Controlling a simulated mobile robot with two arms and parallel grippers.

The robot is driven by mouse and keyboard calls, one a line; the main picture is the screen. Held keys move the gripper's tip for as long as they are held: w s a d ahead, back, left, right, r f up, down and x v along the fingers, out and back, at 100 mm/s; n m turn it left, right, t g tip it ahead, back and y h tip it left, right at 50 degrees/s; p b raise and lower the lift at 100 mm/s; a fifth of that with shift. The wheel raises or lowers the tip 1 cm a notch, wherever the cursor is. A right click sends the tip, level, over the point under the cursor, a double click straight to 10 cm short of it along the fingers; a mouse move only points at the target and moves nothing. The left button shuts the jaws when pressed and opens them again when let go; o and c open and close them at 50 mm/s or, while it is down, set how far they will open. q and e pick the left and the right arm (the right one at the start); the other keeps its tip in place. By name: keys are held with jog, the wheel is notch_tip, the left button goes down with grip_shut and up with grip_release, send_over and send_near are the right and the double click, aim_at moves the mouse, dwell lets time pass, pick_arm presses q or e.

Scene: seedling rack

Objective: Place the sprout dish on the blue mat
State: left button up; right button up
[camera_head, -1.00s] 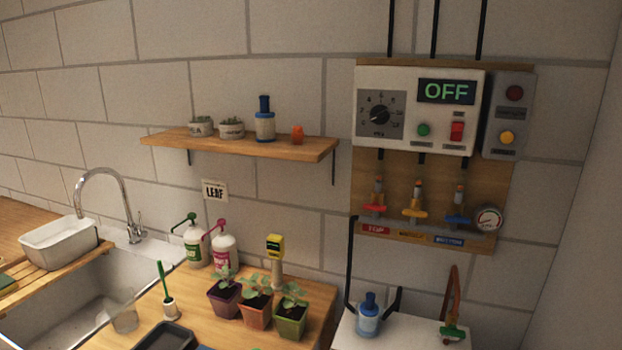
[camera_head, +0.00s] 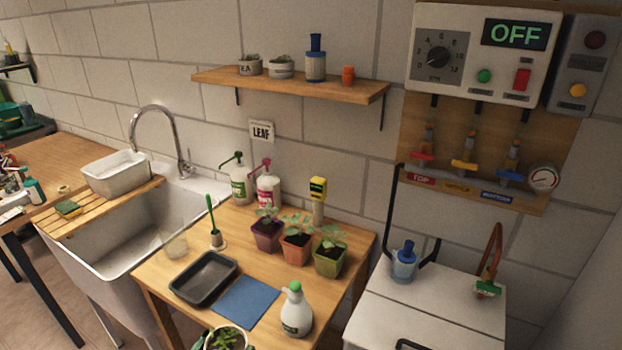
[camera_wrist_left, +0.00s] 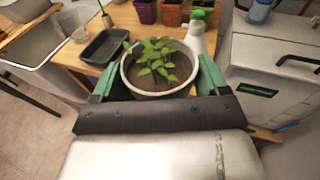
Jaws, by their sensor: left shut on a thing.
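The sprout dish, a round pale dish with dark soil and green sprouts, shows at the bottom edge of the head view (camera_head: 226,340) and large in the left wrist view (camera_wrist_left: 158,92). My left gripper (camera_wrist_left: 160,78) is shut on the dish, with a green finger on each side of its rim. The dish is held level or nearly so, in front of the table. The blue mat (camera_head: 247,301) lies bare on the wooden table, beyond the dish. In the left wrist view the dish seems to hide the mat. My right gripper is in neither view.
A black tray (camera_head: 203,279) lies left of the mat and a white spray bottle (camera_head: 297,311) stands close at its right. Several potted seedlings (camera_head: 297,247) stand behind. The sink (camera_head: 130,235) is left of the table; a white cabinet (camera_head: 430,310) is right.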

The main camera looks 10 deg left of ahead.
pick_arm(q)
jog(key=w+d+r+m+g+h, duration=0.4)
jog(key=d+r+m+h, duration=0.4)
jog(key=d+r+h, duration=0.4)
jog(key=w+d+f+m+g+h, duration=0.2)
jog(key=w+d+f+m+g, duration=0.2)
jog(key=f, duration=0.3)
jog(key=shift+d+g, duration=0.4)
jog(key=shift+d, duration=0.15)
notch_tip(320, 180, up, 10)
jog(key=w+d+n+t+y, duration=0.2)
jog(key=n+t+y, duration=0.7)
jog(key=n+y, duration=0.4)
jog(key=s+a+f+m+g+h, duration=0.1)
jog(key=a+f+m+g+h, duration=0.1)
jog(key=f+m+g+h, duration=0.3)
jog(key=s+a+f+m+g+h, duration=0.2)
jog(key=f+m+g+h, duration=0.3)
jog(key=m+g+h, duration=0.5)
jog(key=a+m, duration=0.1)
jog(key=m, duration=0.2)
